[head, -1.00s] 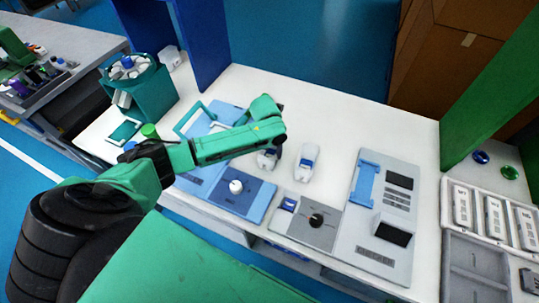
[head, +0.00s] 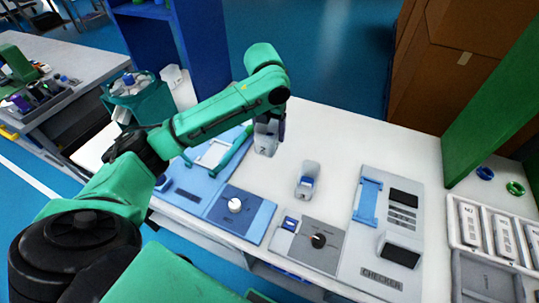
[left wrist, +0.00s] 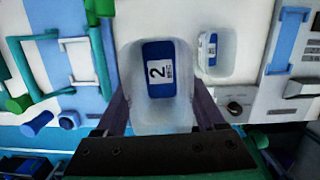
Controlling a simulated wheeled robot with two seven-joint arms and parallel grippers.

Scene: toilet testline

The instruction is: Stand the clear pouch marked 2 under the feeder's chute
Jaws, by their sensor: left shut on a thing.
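My left gripper (head: 268,128) is shut on the clear pouch marked 2 (head: 265,143), which hangs upright and looks to be above the white table. In the left wrist view this pouch (left wrist: 158,75) shows between the fingers, with a blue label and a large 2. The teal feeder (head: 140,103), with a round bowl of small parts on top, stands at the back left. Its white chute (head: 121,115) is on its near left side; the place under it is partly hidden by my left arm. My right gripper is out of view.
A second clear pouch (head: 307,180) stands on the table, right of the held one. A blue station (head: 245,215), a grey dial unit (head: 318,241) and a checker panel (head: 382,265) line the front. Green handles stand on the pale-blue board (head: 190,190). The back middle table is clear.

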